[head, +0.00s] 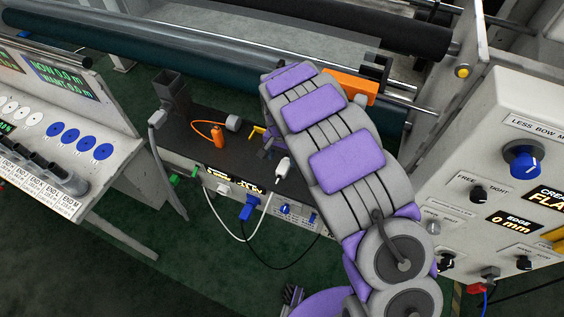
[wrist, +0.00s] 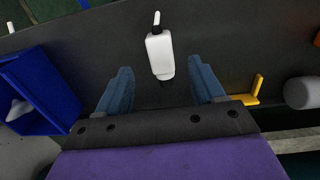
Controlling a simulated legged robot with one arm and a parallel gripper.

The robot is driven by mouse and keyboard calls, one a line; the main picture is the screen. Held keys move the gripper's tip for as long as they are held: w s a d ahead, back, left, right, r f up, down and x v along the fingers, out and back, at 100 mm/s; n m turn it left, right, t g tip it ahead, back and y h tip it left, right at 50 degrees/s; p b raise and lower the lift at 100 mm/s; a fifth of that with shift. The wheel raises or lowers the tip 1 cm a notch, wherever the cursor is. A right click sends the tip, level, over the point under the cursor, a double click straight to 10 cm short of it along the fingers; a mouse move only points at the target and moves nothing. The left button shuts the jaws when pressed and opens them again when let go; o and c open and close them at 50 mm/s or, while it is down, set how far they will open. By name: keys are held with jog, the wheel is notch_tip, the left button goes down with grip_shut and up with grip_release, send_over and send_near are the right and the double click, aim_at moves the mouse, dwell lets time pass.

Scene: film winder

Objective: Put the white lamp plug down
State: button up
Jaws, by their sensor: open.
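The white lamp plug (wrist: 160,52) lies on the dark shelf top (wrist: 100,35) in the wrist view, between and slightly beyond my fingertips. My gripper (wrist: 160,68) is open, with a blue-grey finger on each side of the plug and a visible gap to both. In the head view the white plug (head: 283,167) is at the shelf's front edge, just left of my purple and grey arm. A white cord (head: 264,213) hangs in a loop below it. My gripper is mostly hidden behind the arm there.
A yellow bracket (wrist: 256,92) and a grey cylinder (wrist: 303,92) are right of my gripper in the wrist view; a blue open box (wrist: 35,95) is at left. In the head view an orange object (head: 217,137) with a cord lies on the shelf. A control cabinet (head: 500,150) stands right.

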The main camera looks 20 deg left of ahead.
aim_at(282, 167)
notch_tip(282, 167, up, 5)
jog(key=shift+r, duration=0.15)
dwell(0.5)
